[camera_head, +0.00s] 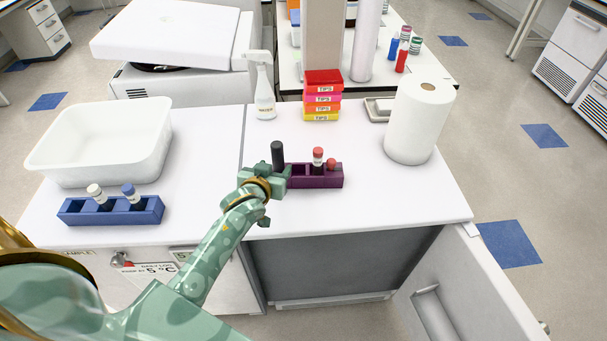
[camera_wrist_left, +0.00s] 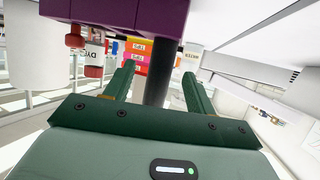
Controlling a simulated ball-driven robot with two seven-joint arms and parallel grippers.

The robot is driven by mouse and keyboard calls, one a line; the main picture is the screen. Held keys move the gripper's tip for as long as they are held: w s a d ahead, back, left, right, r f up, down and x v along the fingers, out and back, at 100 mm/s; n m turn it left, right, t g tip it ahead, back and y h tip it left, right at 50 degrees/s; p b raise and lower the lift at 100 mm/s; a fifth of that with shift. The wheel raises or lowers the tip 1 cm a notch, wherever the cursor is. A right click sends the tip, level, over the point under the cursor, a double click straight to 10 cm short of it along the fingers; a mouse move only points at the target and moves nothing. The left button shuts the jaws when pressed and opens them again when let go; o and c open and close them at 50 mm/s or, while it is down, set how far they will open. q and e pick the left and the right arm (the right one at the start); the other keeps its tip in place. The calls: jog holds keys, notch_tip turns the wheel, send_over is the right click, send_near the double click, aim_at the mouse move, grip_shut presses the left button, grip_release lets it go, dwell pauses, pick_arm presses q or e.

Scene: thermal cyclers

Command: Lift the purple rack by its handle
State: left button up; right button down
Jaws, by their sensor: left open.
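The purple rack (camera_head: 312,182) stands on the white bench and holds a red-capped tube (camera_head: 318,158) and another red-topped item (camera_head: 331,164). Its black upright handle (camera_head: 278,154) rises at its left end. My left gripper (camera_head: 281,174) is at that end, open, its fingers hiding the handle's lower part. In the left wrist view the picture is upside down, with the purple rack (camera_wrist_left: 120,14) at the top. The handle (camera_wrist_left: 158,75) shows between my open fingers (camera_wrist_left: 159,72), with a gap on each side. I cannot tell how deep it lies between them. My right gripper is not in view.
A blue rack (camera_head: 110,211) with two tubes and a white tub (camera_head: 100,140) stand to the left. Behind are a spray bottle (camera_head: 264,95) and stacked tip boxes (camera_head: 322,98). A paper roll (camera_head: 420,120) stands right. The bench front right is clear.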

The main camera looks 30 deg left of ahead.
aim_at(276, 164)
pick_arm(q)
jog(key=b+x, duration=0.1)
jog(key=x, duration=0.4)
jog(key=shift+a, duration=0.1)
jog(key=shift+r, duration=0.2)
jog(key=c, duration=1.1)
jog(key=shift+c, duration=0.2)
jog(key=shift+r, duration=0.1)
